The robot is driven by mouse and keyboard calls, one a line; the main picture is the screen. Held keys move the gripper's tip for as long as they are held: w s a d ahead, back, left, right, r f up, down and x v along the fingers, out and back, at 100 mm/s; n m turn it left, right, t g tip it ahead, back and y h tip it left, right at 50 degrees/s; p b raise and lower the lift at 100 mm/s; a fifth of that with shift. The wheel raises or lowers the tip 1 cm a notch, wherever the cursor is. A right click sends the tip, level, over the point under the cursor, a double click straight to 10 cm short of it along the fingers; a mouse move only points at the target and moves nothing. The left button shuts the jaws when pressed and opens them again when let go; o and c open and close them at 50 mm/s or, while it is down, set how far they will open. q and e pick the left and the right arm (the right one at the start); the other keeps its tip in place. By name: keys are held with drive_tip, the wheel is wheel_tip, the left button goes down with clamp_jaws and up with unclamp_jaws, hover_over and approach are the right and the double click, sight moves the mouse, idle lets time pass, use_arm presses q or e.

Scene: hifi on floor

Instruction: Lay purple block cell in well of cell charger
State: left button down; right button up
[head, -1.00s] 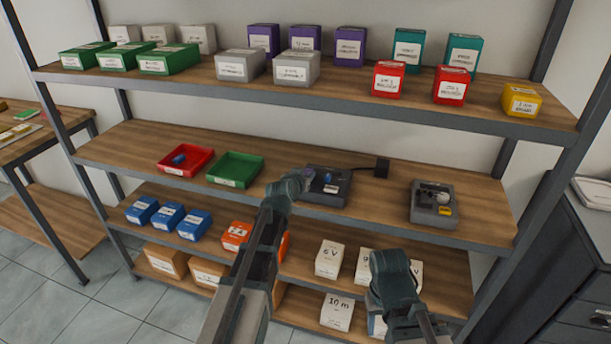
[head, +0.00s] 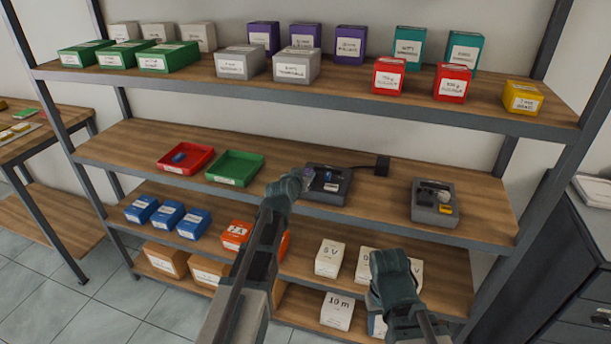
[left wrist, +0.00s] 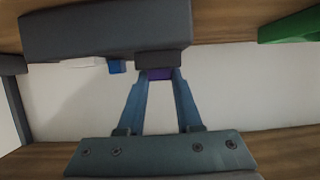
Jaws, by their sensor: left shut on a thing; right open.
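My left gripper (head: 308,173) is at the left edge of the dark grey cell charger (head: 340,196) on the middle shelf. It is shut on the purple block cell (left wrist: 159,74), which shows between the fingertips in the left wrist view. A dark grey body, apparently the charger (left wrist: 105,30), fills the upper left of that view, close to the cell. Whether the cell touches it I cannot tell. In the head view the cell is small and partly hidden by the gripper. My right gripper (head: 392,268) is open, low in front of the shelves; its fingers are hard to make out.
Left of the charger are a green tray (head: 234,181), empty, and a red tray (head: 166,168) with a blue cell (head: 179,157). A black adapter (head: 382,165) stands behind right. A second grey device (head: 423,213) is further right. The loaded upper shelf (head: 400,108) overhangs.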

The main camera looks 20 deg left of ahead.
use_arm(q)
drive_tip(key=c, duration=0.5)
unclamp_jaws()
drive_tip(key=shift+r, duration=0.15)
drive_tip(key=shift+r+p, duration=3.4)
drive_tip(key=shift+p, duration=0.15)
